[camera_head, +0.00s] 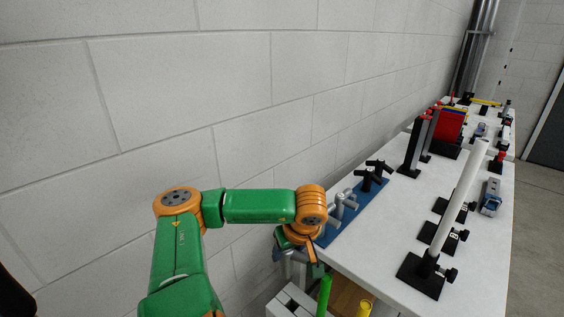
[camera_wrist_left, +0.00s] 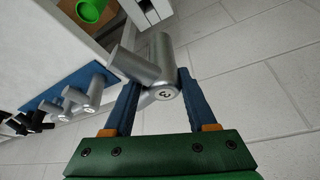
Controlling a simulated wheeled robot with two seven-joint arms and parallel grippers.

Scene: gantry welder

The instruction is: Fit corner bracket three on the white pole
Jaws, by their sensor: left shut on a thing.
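My left gripper (camera_head: 302,262) hangs just off the left edge of the white table, beside the blue rack. In the left wrist view, its blue fingers are shut on corner bracket three (camera_wrist_left: 158,62), a silver tubular piece with an angled branch and a "3" on its end. In the head view the bracket is mostly hidden below the wrist. The white pole (camera_head: 458,195) stands tilted in the picture at the right, in a black base (camera_head: 422,277) near the table's front. It is well apart from the gripper. My right gripper is not in view.
The blue rack (camera_head: 333,232) holds silver brackets (camera_head: 345,200) and black ones (camera_head: 375,175). Dark uprights and a red panel (camera_head: 446,126) stand farther back. A crate with green (camera_head: 324,294) and yellow tubes is below the table edge. The table between rack and pole is clear.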

